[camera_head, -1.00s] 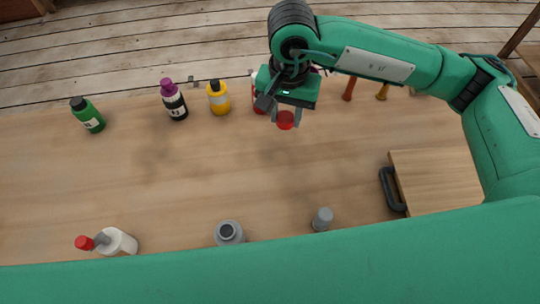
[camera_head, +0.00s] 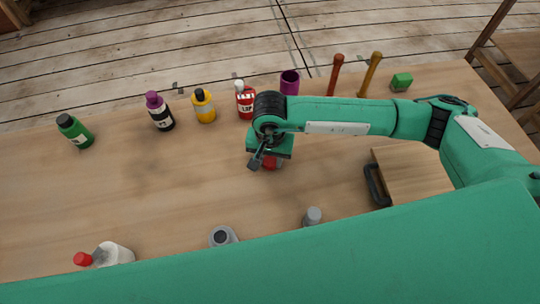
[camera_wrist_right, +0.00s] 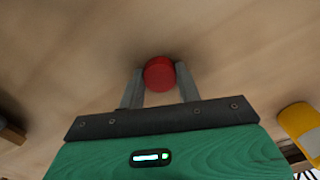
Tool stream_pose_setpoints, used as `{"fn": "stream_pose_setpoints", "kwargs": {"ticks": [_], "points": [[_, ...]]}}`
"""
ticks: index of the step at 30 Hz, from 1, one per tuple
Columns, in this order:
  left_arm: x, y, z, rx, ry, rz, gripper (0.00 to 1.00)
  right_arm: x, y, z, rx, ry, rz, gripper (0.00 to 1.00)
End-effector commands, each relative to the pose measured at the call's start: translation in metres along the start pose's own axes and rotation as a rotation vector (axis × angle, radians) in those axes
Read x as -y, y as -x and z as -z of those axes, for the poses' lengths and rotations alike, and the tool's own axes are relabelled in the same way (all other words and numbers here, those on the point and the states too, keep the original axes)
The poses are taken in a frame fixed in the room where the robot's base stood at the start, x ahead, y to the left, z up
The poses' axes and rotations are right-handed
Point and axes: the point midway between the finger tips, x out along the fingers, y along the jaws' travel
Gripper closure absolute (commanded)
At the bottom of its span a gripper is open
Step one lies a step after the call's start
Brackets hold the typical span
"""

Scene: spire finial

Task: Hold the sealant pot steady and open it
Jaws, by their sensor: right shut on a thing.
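My right gripper (camera_head: 268,164) is low over the middle of the table and points down. It is shut on a red round object (camera_wrist_right: 159,73), whose flat round face shows between the two fingers in the right wrist view. In the head view only a small part of this red object (camera_head: 272,162) shows under the gripper. I cannot tell whether it is the sealant pot or a lid, or whether it touches the table. No label names the sealant pot. My left gripper is not in view.
Along the back stand a green bottle (camera_head: 75,130), a black bottle with purple cap (camera_head: 161,113), a yellow bottle (camera_head: 204,109), a red-and-white bottle (camera_head: 246,103) and a purple cup (camera_head: 289,83). A wooden board with dark handle (camera_head: 410,173) lies right. Grey containers (camera_head: 223,236) stand in front.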

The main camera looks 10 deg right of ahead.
Motion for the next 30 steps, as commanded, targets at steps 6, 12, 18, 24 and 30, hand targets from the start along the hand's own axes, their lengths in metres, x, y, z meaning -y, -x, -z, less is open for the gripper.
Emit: {"fn": "stream_pose_setpoints", "kwargs": {"ticks": [6, 12, 18, 24, 30], "points": [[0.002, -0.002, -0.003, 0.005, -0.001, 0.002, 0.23, 0.0, 0.0, 0.0, -0.001, 0.0, 0.001, 0.93], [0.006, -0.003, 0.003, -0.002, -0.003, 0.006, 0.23, 0.0, -0.002, 0.001, -0.001, 0.0, 0.001, 0.62], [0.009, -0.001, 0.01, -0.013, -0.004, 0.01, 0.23, 0.0, -0.002, 0.001, -0.001, 0.0, 0.0, 0.44], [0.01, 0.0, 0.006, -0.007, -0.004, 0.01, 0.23, 0.0, -0.001, 0.001, -0.001, 0.0, 0.0, 0.44], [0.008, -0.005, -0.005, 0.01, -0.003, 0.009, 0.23, 0.001, 0.017, 0.002, -0.004, 0.001, 0.004, 0.44]]}}
